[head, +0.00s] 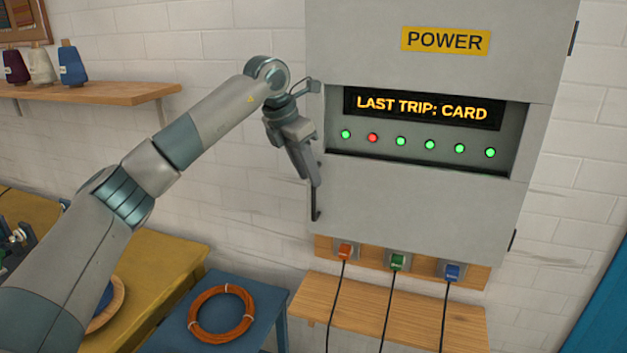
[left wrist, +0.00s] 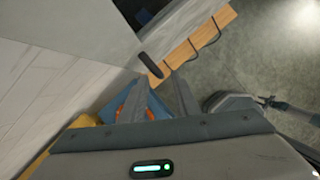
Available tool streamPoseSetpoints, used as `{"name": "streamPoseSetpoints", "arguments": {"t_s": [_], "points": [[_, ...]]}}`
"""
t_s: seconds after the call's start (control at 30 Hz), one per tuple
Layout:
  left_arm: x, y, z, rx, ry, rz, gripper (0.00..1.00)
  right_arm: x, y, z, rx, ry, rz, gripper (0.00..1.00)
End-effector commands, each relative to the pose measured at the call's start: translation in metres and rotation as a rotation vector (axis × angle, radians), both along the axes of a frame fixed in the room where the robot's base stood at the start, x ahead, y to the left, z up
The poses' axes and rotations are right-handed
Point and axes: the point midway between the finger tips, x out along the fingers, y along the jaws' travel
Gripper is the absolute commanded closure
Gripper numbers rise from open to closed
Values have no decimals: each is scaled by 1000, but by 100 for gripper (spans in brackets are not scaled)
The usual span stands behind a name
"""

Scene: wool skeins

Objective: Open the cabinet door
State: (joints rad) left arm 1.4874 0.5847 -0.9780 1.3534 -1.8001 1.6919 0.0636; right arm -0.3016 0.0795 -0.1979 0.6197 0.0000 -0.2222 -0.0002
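The grey cabinet door (head: 420,205) carries a yellow POWER label and a window showing "LAST TRIP: CARD". The door looks shut, with dark hinges on its right side. A dark bar handle (head: 316,212) runs along its left edge, its middle hidden behind my gripper. My left gripper (head: 314,180) is at the handle, pointing down and toward the door. In the left wrist view, its two fingers (left wrist: 164,84) are apart, and the handle end (left wrist: 150,67) shows just beyond the tips. I cannot tell whether they touch.
Below the cabinet are orange, green and blue plugs (head: 397,262) with hanging cords, above a wooden shelf (head: 425,310). A blue table (head: 262,290) bears an orange coil (head: 221,313). A shelf (head: 100,94) with yarn cones is at upper left. Wall right of the cabinet is clear.

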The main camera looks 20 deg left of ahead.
Motion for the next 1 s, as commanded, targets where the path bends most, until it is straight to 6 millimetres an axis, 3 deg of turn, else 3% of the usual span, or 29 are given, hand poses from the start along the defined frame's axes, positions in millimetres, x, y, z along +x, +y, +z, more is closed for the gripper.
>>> {"name": "streamPoseSetpoints", "arguments": {"t_s": [0.33,0.73,0.87,1.0], "points": [[13,-9,-38,1,2,0,71,5,1,16,2,-9,1,69],[14,-11,-44,1,-1,0,71,3,0,16,1,-5,3,69],[14,-11,-43,0,0,0,100,3,0,16,1,-5,3,69],[14,-11,-43,0,0,0,100,2,0,16,1,-4,3,69]]}}
